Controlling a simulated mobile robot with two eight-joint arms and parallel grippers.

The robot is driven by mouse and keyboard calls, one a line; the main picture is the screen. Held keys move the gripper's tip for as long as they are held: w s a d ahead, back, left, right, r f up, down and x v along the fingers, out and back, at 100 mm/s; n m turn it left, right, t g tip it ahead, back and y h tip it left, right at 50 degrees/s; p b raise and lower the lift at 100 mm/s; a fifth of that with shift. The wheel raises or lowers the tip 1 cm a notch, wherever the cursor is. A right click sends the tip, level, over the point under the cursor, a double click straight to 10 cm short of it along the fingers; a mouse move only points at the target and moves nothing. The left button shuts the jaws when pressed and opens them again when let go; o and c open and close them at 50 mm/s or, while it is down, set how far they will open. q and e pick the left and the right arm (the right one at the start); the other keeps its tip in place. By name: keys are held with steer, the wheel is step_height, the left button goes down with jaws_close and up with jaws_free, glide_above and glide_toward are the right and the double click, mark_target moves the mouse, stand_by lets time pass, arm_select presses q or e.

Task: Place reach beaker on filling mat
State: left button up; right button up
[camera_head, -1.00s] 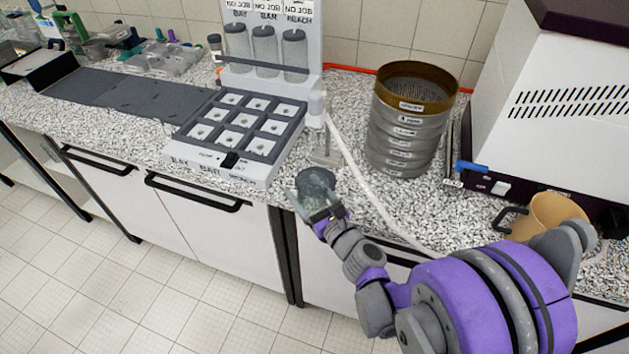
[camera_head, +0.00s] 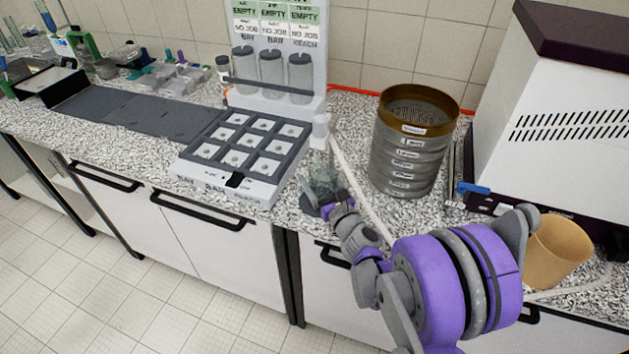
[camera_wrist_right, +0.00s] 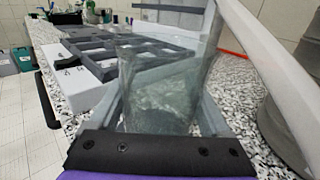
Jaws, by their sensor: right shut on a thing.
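A clear beaker (camera_head: 322,183) is between the fingers of my right gripper (camera_head: 330,203), which is shut on it near the counter's front edge, right of the labelled tray. In the right wrist view the beaker (camera_wrist_right: 165,95) looks upright and see-through, with a dark speckled tone. I cannot read a name on it or tell whether its base touches anything. A dark rounded patch (camera_head: 309,206) shows beside the gripper; I cannot tell whether it is a mat. Flat dark grey mats (camera_head: 135,115) lie on the counter at the left. My left gripper is not in view.
A tray with several square pockets (camera_head: 240,192) stands left of the beaker, before a rack with three grey cylinders (camera_head: 271,68). A sieve stack (camera_head: 408,150) stands close on the right.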

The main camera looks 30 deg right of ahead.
steer(key=shift+w, duration=1.3)
step_height(320, 180, down, 3)
steer(key=shift+d+r, duration=0.1)
steer(key=shift+f, duration=0.35)
steer(key=shift+f, duration=0.1)
steer(key=shift+f, duration=0.15)
steer(key=o, duration=1.5)
steer(key=shift+s, duration=0.1)
